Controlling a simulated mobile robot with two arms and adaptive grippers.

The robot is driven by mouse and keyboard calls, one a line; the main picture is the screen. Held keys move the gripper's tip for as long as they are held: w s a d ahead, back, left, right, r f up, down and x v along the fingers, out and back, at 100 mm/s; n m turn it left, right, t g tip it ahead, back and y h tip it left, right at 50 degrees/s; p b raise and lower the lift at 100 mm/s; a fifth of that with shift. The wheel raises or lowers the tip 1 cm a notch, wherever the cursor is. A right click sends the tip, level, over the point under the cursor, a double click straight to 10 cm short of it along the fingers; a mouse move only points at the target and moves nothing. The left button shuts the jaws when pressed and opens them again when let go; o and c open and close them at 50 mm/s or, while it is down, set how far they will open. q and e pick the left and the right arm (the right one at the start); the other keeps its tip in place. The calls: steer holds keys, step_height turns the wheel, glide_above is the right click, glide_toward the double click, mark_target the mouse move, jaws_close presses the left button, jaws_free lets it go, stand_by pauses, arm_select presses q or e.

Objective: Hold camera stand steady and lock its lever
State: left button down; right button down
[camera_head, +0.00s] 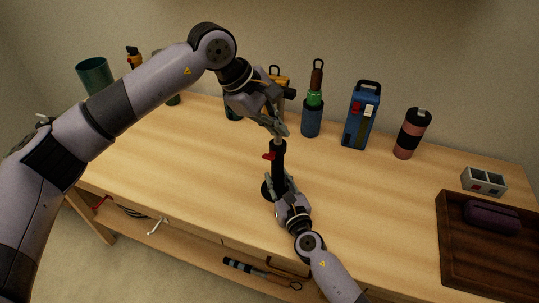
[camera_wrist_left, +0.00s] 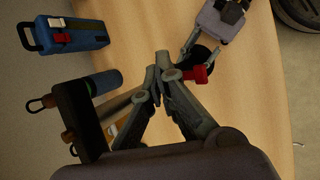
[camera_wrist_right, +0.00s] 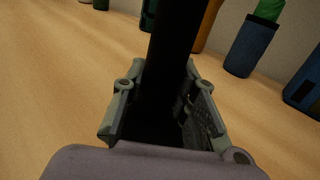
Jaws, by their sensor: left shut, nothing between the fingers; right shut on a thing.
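The camera stand (camera_head: 278,158) is a black upright post on a round black base (camera_head: 267,190) on the wooden table. Its red lever (camera_head: 268,156) sticks out to the left near the top; it also shows in the left wrist view (camera_wrist_left: 195,74). My right gripper (camera_head: 279,184) is shut on the lower part of the post, which fills the right wrist view (camera_wrist_right: 168,85) between the fingers. My left gripper (camera_head: 280,131) is shut and empty, just above the top of the stand. In the left wrist view its fingertips (camera_wrist_left: 157,66) overlap the lever's surroundings; whether they touch the stand I cannot tell.
At right are a small grey box (camera_head: 483,182) and a dark wooden tray (camera_head: 462,258) holding a purple case (camera_head: 492,217).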

mark_target(273, 158)
arm_select(q)
steer(key=shift+s+a+f, duration=0.1)
steer(key=shift+s+f, duration=0.1)
steer(key=shift+f, duration=0.45)
steer(key=shift+s+a+f, duration=0.1)
steer(key=shift+s+f, duration=0.15)
steer(key=shift+f, duration=0.45)
steer(key=shift+s+a+f, duration=0.1)
steer(key=shift+s+f, duration=0.1)
steer(key=shift+f, duration=0.45)
arm_select(e)
steer(key=shift+f, duration=0.15)
steer(key=shift+s, duration=0.1)
arm_select(q)
steer(key=shift+s+f, duration=0.1)
steer(key=shift+f, duration=0.3)
steer(key=shift+s+a+f, duration=0.1)
steer(key=shift+s+f, duration=0.15)
steer(key=shift+f, duration=0.45)
stand_by(0.5)
steer(key=shift+r, duration=0.15)
steer(key=shift+w+r, duration=0.2)
steer(key=shift+r, duration=0.3)
steer(key=shift+w+r, duration=0.15)
steer(key=shift+r, duration=0.35)
